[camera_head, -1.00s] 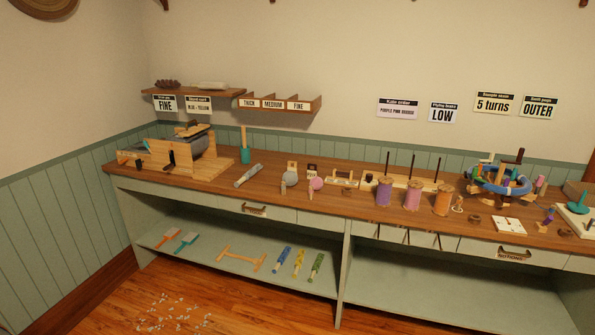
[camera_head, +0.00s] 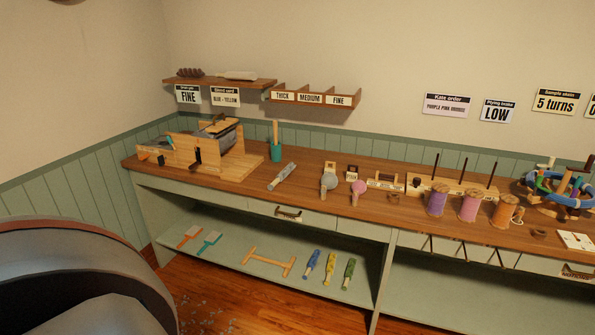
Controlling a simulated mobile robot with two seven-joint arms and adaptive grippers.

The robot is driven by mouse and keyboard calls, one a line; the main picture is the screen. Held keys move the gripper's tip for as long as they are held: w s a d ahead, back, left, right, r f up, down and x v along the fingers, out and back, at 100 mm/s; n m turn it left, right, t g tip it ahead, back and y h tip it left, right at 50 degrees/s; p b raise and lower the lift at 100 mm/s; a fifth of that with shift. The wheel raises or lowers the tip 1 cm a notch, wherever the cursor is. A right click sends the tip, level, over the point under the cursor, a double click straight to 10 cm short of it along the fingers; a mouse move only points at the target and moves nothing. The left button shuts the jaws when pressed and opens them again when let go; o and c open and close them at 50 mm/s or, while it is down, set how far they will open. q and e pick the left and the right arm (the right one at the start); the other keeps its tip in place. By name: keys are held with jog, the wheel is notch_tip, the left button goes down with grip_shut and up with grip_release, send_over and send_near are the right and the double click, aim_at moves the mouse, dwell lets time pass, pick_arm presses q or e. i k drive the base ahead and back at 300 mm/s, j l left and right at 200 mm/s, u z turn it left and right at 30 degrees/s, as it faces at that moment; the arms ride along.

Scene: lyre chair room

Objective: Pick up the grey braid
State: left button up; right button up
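A short grey twisted piece (camera_head: 282,176), which looks like the grey braid, lies slantwise on the wooden bench top (camera_head: 232,187), left of the grey ball and pink ball. It is small, and its strands are hard to make out. Nothing touches it. Neither of my grippers shows in the view, so I cannot see whether they are open or shut.
A wooden drum device (camera_head: 215,150) and teal pot (camera_head: 276,150) stand to its left. Grey ball (camera_head: 329,181), pink ball (camera_head: 358,187) and spools (camera_head: 468,206) stand right. A large dark curved shape, seemingly my arm, fills the lower left.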

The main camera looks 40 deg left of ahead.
aim_at(281, 176)
jog(key=j+z, duration=0.35)
jog(key=j, duration=1.3)
jog(key=k+j+z, duration=0.1)
jog(key=j, duration=1.25)
jog(key=k+z, duration=0.05)
